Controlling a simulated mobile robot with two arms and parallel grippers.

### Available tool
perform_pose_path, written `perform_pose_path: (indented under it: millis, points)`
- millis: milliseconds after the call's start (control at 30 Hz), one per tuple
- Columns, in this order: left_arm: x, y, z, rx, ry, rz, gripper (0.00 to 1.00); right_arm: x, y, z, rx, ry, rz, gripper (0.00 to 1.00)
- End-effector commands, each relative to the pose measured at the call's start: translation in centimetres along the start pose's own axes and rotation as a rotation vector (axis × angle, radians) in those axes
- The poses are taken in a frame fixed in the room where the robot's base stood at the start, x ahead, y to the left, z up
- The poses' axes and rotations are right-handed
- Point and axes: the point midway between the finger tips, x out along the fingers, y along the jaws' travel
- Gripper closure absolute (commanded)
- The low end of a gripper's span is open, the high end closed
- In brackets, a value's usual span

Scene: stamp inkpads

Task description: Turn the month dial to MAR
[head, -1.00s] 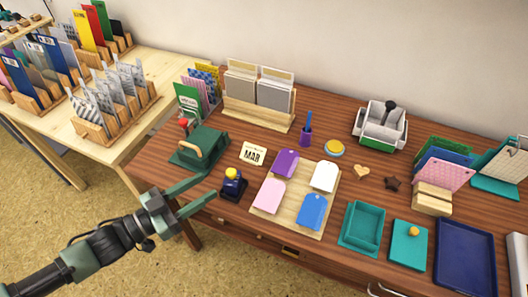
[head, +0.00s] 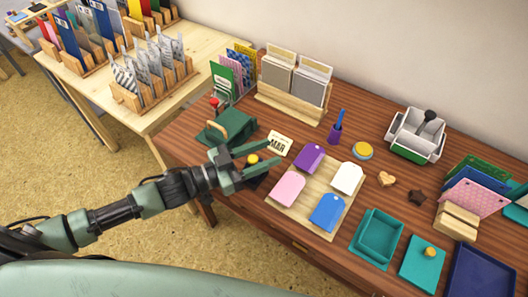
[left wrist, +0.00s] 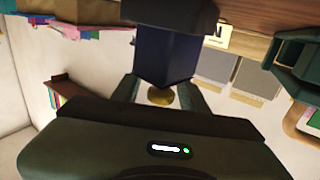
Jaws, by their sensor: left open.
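The dark blue stamp (left wrist: 165,55) with a round gold knob (left wrist: 161,97) shows upside down in the left wrist view, between my open fingers. In the head view its gold knob (head: 252,159) shows between the fingers of my left gripper (head: 264,159), and its body is mostly hidden. The fingers lie on both sides of the stamp; whether they touch it I cannot tell. No month marking on the stamp is readable. A cream card reading MAR (head: 280,144) stands just behind it. My right gripper is out of view.
A green box-like device (head: 226,127) with a wooden handle stands close behind my gripper. A wooden board (head: 312,197) with several coloured tags lies to the right. A card rack (head: 290,103) stands behind. The desk's front edge (head: 245,214) runs below my arm.

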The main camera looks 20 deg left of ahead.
Motion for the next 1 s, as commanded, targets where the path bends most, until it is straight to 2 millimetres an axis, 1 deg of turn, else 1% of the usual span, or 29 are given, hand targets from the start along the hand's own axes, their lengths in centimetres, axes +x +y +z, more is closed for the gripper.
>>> perform_pose_path:
  millis: [200, 267, 300, 367, 567, 800, 1000]
  points:
    - [0.0, 0.0, 0.1, -0.001, -0.001, 0.0, 0.56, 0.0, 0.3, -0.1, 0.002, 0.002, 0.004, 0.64]
    - [0.0, 0.0, 0.1, -0.001, -0.001, 0.0, 0.73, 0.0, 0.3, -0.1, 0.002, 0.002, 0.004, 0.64]
    - [0.0, 0.0, 0.1, -0.001, -0.001, 0.0, 0.84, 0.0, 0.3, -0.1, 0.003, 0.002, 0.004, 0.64]
    - [0.0, 0.0, 0.1, -0.001, -0.001, 0.0, 1.0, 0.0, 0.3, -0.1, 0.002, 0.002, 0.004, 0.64]
    - [0.1, 0.1, -0.1, -0.004, 0.001, -0.014, 1.0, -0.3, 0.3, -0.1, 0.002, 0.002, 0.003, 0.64]
    - [0.1, -0.3, -0.4, -0.012, 0.003, -0.166, 1.0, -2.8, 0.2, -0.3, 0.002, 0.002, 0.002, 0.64]
    - [0.0, -0.7, -0.4, -0.01, 0.004, -0.3, 1.0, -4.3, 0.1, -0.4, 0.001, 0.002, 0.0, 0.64]
